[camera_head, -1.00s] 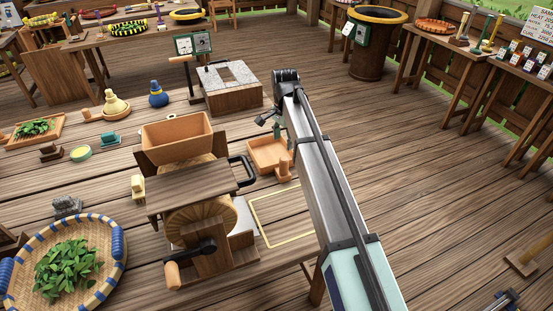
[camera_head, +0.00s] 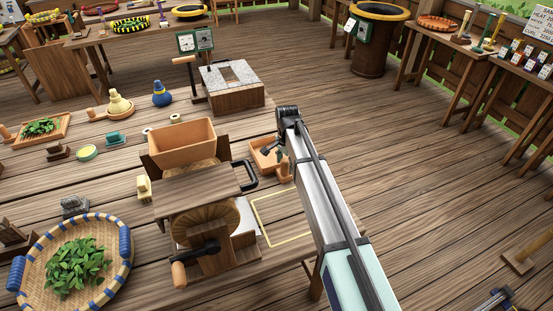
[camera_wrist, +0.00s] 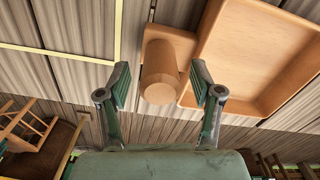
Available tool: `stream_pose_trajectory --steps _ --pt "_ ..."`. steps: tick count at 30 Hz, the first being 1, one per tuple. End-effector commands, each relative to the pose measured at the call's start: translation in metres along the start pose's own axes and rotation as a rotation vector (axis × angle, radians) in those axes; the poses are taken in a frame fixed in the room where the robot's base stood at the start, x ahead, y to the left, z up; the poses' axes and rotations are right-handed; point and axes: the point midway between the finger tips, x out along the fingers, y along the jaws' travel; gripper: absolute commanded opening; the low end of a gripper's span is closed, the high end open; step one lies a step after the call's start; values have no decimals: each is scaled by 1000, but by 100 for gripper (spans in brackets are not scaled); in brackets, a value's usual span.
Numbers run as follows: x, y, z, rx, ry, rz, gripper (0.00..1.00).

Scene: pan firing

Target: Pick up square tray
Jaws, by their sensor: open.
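The square tray (camera_head: 258,157) is light orange-brown wood with raised walls and a stubby round handle. It sits on the table to the right of the mill, partly hidden by my arm. In the wrist view, the square tray (camera_wrist: 262,50) fills the upper right, and its handle (camera_wrist: 160,88) shows between my fingers. My gripper (camera_wrist: 160,86) is open, with one finger on each side of the handle and visible gaps. In the head view, my gripper (camera_head: 275,152) is over the handle side of the tray, partly hidden by the arm.
A wooden mill (camera_head: 195,190) with a hopper and crank stands left of the tray. A yellow square outline (camera_head: 262,225) marks the table in front. A stone-topped box (camera_head: 232,85) stands behind. A leaf-filled basket (camera_head: 35,245) is at front left.

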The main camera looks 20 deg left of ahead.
Motion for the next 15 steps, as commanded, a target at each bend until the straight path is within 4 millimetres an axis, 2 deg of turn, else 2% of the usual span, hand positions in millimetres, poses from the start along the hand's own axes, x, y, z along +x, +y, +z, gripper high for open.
stream_pose_trajectory --steps 4,10,11,15 --pt "11 0 0 0 0 1 65" --pt "12 0 0 0 0 0 65" --pt "12 0 0 0 0 0 62" --pt "12 0 0 0 0 0 12"
